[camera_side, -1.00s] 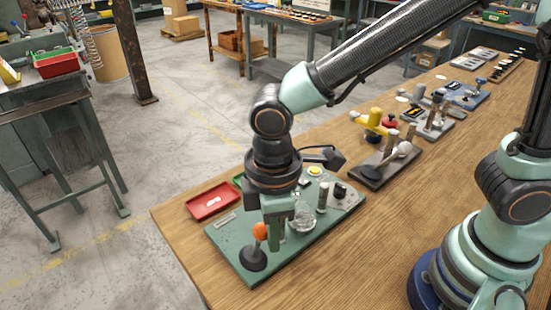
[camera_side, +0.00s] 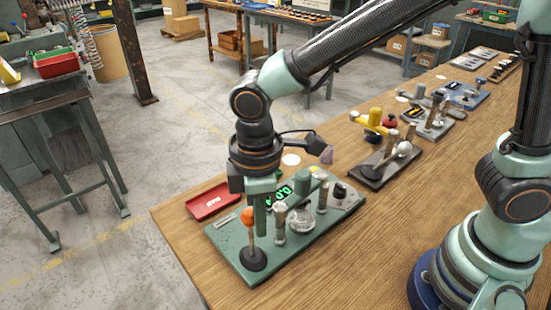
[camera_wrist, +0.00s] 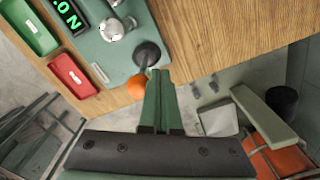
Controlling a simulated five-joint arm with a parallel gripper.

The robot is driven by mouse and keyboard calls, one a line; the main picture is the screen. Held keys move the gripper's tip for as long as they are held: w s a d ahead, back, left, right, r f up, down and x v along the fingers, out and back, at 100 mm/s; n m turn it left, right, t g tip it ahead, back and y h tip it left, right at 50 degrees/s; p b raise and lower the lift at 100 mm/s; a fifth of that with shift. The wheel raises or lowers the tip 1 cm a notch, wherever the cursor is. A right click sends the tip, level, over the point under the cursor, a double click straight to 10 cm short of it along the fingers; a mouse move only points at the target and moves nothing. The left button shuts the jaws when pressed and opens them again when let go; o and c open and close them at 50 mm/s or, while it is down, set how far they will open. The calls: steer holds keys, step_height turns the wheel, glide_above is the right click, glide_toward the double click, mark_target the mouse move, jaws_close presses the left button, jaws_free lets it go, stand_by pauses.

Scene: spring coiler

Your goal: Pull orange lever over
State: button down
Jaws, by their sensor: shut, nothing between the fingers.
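The orange lever (camera_side: 248,214) has a round orange knob on a thin shaft, rising from a black round base (camera_side: 253,258) near the front left of the green plate (camera_side: 228,250). It stands close to upright in the side view. My gripper (camera_side: 261,233) points down with its fingers shut and empty, just right of the knob and partly behind it. In the wrist view the shut fingers (camera_wrist: 159,73) lie right beside the orange knob (camera_wrist: 137,85), with the black base (camera_wrist: 146,54) past their tips. I cannot tell whether they touch the knob.
A lit green display (camera_side: 279,195), upright posts (camera_side: 280,222) and a glassy round part (camera_side: 300,217) stand on the plate. A red tray (camera_side: 212,202) is left of it. Other fixtures (camera_side: 385,160) stand farther back. Bare wood (camera_side: 375,220) lies to the right.

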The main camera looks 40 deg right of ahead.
steer(key=shift+w, duration=0.35)
steer(key=shift+w+f, duration=0.1)
steer(key=shift+w, duration=0.95)
steer(key=shift+w+f, duration=0.25)
steer(key=shift+w, duration=0.75)
steer(key=shift+w+f, duration=0.3)
steer(key=shift+w, duration=0.3)
steer(key=shift+s, duration=0.15)
steer(key=shift+s+r, duration=0.1)
steer(key=shift+s, duration=0.35)
